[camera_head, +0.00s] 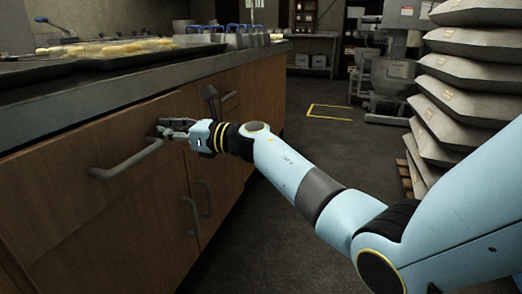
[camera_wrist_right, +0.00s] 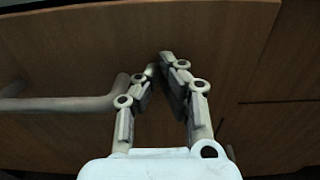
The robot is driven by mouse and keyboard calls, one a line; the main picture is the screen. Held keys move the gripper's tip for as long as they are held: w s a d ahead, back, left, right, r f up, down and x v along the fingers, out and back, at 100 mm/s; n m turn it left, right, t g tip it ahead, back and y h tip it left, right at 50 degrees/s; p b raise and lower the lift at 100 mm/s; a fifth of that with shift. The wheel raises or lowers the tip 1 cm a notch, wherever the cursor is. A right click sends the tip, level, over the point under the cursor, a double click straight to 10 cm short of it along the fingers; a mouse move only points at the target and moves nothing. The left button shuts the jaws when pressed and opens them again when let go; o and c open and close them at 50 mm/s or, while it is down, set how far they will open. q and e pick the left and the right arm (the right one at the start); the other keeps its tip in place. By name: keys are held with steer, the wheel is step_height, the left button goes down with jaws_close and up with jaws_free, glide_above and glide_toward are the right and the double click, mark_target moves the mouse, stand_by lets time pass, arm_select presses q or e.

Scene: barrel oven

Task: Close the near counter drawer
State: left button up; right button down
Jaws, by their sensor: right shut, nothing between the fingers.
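The near counter drawer has a brown wooden front (camera_head: 75,150) with a grey bar handle (camera_head: 125,160), below the worktop at the left. A dark gap runs between its top edge and the worktop; I cannot tell how far it stands out. My right gripper (camera_head: 165,129) is at the right end of this handle, its fingers toward the wood. In the right wrist view my gripper (camera_wrist_right: 161,62) is shut and empty in front of the wooden front (camera_wrist_right: 215,45). The handle (camera_wrist_right: 60,103) passes just left of the fingers; contact is unclear. My left gripper is out of view.
Trays of dough (camera_head: 120,50) stand on the worktop (camera_head: 165,72) above. More cabinet fronts with handles continue beyond and below. Stacked grey sacks (camera_head: 470,75) stand at the right. The dark floor (camera_head: 315,150) between them is clear, apart from my arm above it.

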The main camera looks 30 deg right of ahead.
steer(key=x, duration=0.3)
steer(key=shift+b, duration=0.35)
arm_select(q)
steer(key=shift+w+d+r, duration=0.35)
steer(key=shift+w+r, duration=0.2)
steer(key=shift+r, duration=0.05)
arm_select(e)
steer(key=shift+w+r, duration=0.15)
steer(key=shift+a, duration=0.1)
